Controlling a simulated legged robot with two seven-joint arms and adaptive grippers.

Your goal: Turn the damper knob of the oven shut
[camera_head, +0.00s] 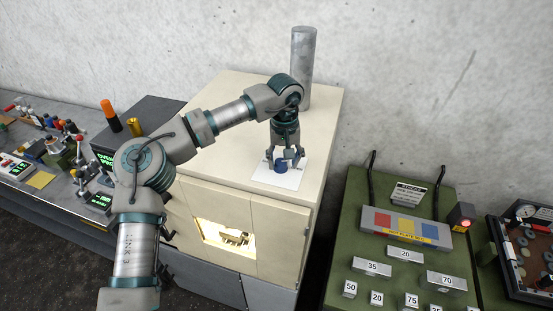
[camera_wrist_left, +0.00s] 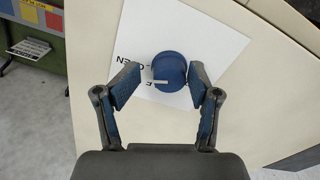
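The oven (camera_head: 230,110) is a cream cabinet with a lit window (camera_head: 225,236) in its front. The blue round damper knob (camera_head: 281,165) sits on a white label plate (camera_head: 287,180) on the oven top. In the left wrist view the knob (camera_wrist_left: 169,70) has a pale pointer mark and lies between the fingertips. Printed letters on the white plate are partly covered. My left gripper (camera_head: 284,160) points down over the knob; in the wrist view its fingers (camera_wrist_left: 162,85) are apart, with a gap visible on the left side. My right gripper is not in view.
A grey flue pipe (camera_head: 302,66) rises at the back of the oven top. A green bench (camera_head: 345,235) with numbered metal blocks stands right. A dark bench (camera_head: 40,190) with levers and displays, plus a dark box (camera_head: 150,112), stands left.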

